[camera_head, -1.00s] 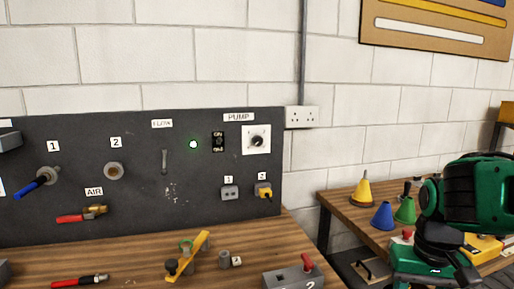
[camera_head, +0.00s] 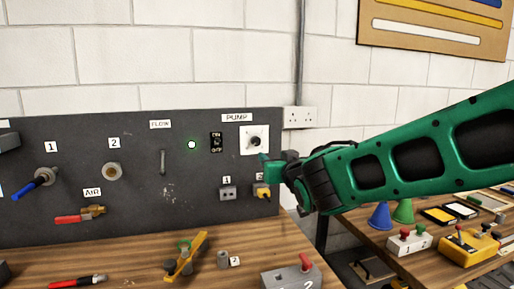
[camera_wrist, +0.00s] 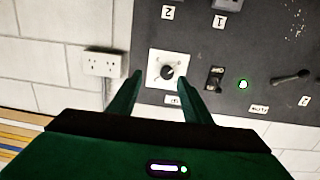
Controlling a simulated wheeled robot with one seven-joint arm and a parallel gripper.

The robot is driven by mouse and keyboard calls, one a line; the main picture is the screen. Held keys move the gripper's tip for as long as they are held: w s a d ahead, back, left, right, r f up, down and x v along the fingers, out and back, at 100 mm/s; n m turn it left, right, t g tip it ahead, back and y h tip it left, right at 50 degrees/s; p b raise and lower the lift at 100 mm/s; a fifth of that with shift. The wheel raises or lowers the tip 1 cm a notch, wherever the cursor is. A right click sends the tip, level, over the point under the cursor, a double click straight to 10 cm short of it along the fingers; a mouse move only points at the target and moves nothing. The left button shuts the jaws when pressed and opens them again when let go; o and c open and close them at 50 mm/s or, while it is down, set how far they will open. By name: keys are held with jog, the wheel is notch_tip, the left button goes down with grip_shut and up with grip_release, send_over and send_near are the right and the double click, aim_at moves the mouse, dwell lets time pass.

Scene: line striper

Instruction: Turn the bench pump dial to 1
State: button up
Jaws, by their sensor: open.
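The pump dial (camera_head: 254,142) is a dark knob on a white square plate, below the PUMP label (camera_head: 237,118) on the dark panel. It also shows in the wrist view (camera_wrist: 168,72), upside down, between and beyond my fingertips. My gripper (camera_head: 265,160) is just in front of the panel, at the dial's lower right in the head view. In the wrist view its two green fingers (camera_wrist: 160,82) are spread apart with nothing between them. The dial's pointer setting is too small to read.
An ON/OFF switch (camera_head: 216,143) and a lit green lamp (camera_head: 192,145) sit left of the dial. Grey socket 1 (camera_head: 228,193) and a yellow plug (camera_head: 263,192) are below. A wall outlet (camera_head: 300,117) is to the right. Tools lie on the bench (camera_head: 135,265).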

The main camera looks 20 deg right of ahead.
aim_at(257, 143)
jog(key=shift+t+y, duration=0.3)
jog(key=w, duration=0.3)
jog(key=w+a+r, duration=0.1)
jog(key=w, duration=0.7)
jog(key=shift+w+a+r, duration=0.1)
jog(key=shift+a+r, duration=0.05)
jog(key=shift+a, duration=0.15)
jog(key=c, duration=1.1)
